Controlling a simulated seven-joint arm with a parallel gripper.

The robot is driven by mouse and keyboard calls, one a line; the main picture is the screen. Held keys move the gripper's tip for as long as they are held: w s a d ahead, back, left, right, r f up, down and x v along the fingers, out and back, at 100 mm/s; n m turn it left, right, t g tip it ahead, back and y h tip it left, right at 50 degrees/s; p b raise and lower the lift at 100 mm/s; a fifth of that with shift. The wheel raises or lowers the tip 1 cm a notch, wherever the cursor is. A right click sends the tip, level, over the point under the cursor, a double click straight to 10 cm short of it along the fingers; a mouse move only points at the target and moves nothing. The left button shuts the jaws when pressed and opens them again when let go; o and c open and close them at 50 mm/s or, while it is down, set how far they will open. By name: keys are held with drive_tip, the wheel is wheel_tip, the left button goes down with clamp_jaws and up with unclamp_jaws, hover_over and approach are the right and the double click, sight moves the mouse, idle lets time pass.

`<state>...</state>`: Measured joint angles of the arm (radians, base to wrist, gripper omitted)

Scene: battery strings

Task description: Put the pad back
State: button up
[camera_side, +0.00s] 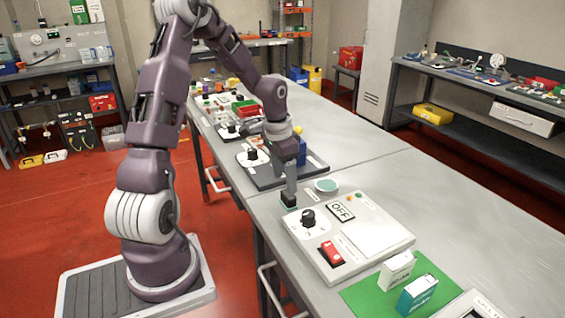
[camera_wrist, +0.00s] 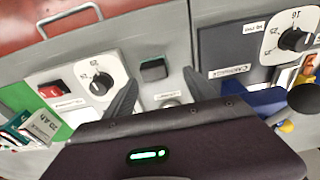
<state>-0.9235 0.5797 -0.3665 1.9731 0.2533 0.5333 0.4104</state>
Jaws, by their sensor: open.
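A small dark, rounded-square block (camera_wrist: 154,69), which looks like the pad, lies on the grey table; it also shows in the side view (camera_side: 289,201), with a greenish edge at its base. My gripper (camera_side: 290,188) points down close over it. In the wrist view my gripper (camera_wrist: 161,77) has its two fingers spread, with the block between and just beyond the tips. I cannot tell whether a finger touches it. A pale teal round disc (camera_side: 327,185) lies on the table to its right, partly hidden by my gripper body in the wrist view (camera_wrist: 171,103).
A white panel (camera_side: 372,246) with a dial, red switch and OFF sign stands in front. A green mat (camera_side: 364,297) holds two small boxes (camera_side: 397,269). Behind is a dark panel (camera_side: 266,180) with a blue block (camera_side: 301,152). The table's right side is clear.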

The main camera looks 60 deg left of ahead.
drive_tip(key=s+d+r+y, duration=0.1)
drive_tip(key=d+r, duration=0.2)
drive_tip(key=r, duration=0.2)
drive_tip(key=s+d+r, duration=0.1)
drive_tip(key=d+r, duration=0.2)
drive_tip(key=r, duration=0.3)
drive_tip(key=s+d+r+t, duration=0.2)
drive_tip(key=s+d+r, duration=0.1)
drive_tip(key=s+d, duration=0.5)
drive_tip(key=s+d+r+t+h, duration=0.1)
drive_tip(key=s+d+r, duration=0.3)
drive_tip(key=s+d, duration=0.4)
drive_tip(key=shift+s+d+r+t, duration=0.15)
drive_tip(key=shift+s+d+t, duration=0.2)
drive_tip(key=shift+t, duration=0.25)
